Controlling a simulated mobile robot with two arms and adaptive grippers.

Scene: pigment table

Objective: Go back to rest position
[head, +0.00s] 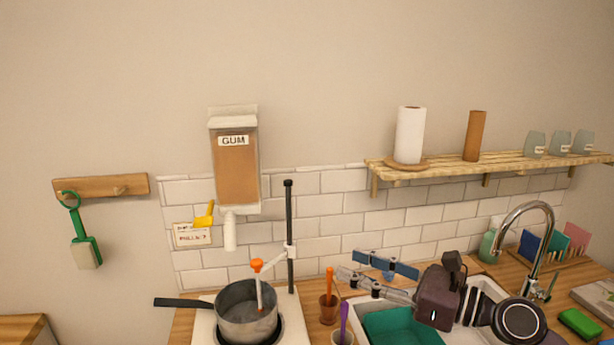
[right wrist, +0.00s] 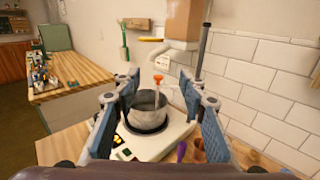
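My right gripper (head: 372,276) is over the counter and sink, to the right of the pot, with its fingers pointing left. In the right wrist view its two blue-padded fingers (right wrist: 158,103) stand wide apart with nothing between their tips. The grey pot (head: 246,312) sits on the white hot plate, and an orange-topped stick (head: 258,280) stands in it. The pot (right wrist: 147,108) also shows beyond the fingers in the right wrist view, apart from them. My left gripper is in neither view.
A black stand rod (head: 289,235) rises behind the pot. The gum dispenser (head: 236,165) hangs on the wall above. The sink with a green basin (head: 402,328), the curved faucet (head: 530,210) and small cups (head: 328,308) crowd the counter near my right gripper. A wooden shelf (head: 440,172) is higher up.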

